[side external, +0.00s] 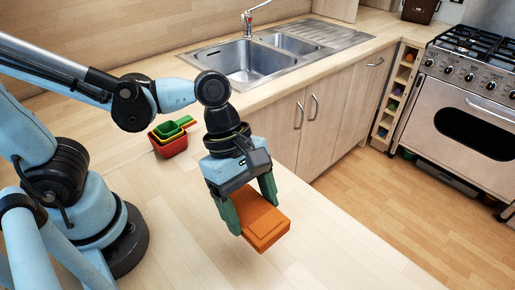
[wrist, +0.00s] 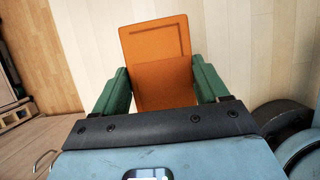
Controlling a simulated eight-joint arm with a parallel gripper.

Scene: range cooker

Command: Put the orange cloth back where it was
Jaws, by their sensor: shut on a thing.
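The cloth juts out in front of the fingers over the wooden counter (side external: 330,262). I cannot tell for sure whether its underside touches the counter. In the wrist view the cloth (wrist: 155,50) sits between the two green fingers of my gripper (wrist: 156,85), and its near end is hidden by the gripper body.
Nested red, yellow and green measuring cups (side external: 170,140) stand on the counter behind my gripper. A steel sink (side external: 250,62) is at the back. A range cooker (side external: 465,110) is at the far right, across the floor. The counter in front of the cloth is clear up to its edge.

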